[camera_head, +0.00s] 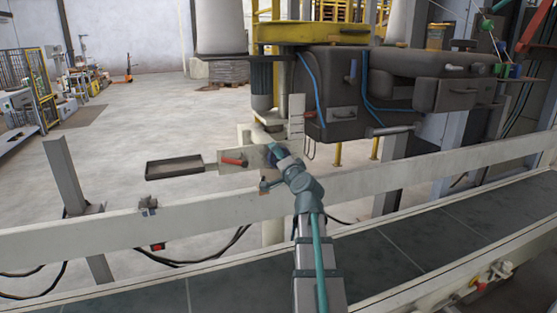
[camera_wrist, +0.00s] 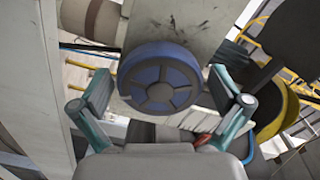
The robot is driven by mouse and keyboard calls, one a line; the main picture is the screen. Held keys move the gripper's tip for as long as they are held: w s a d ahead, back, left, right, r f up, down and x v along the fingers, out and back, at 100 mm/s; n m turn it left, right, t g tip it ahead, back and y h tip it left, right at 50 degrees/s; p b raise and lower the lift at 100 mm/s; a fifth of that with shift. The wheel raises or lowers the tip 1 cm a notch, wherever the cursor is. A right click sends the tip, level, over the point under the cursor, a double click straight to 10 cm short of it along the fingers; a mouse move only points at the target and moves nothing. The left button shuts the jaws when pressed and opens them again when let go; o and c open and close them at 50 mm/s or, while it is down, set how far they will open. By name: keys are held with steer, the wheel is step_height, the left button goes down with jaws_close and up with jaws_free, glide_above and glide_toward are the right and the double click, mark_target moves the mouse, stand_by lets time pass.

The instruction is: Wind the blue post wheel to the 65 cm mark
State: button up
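The blue post wheel (camera_wrist: 158,82) faces the wrist camera, a round blue rim with a grey spoked hub. It sits in front of a pale, scuffed plate (camera_wrist: 185,22). My gripper (camera_wrist: 160,88) is open, with one teal-and-grey finger on each side of the wheel. Gaps show between fingers and rim, and I cannot tell whether either touches. In the head view my arm reaches over the white rail, and its end hides the wheel. A 65 cm mark cannot be read in either view.
A white rail (camera_head: 110,233) and a dark conveyor belt (camera_head: 420,245) lie before the post. A plate with a red handle (camera_head: 235,161) and a dark tray (camera_head: 175,167) are left of my arm's end. Dark machine housing (camera_head: 345,100) hangs above right. Open floor lies left.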

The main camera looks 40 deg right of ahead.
steer(key=v, duration=0.7)
steer(key=shift+s, duration=0.25)
stand_by(0.7)
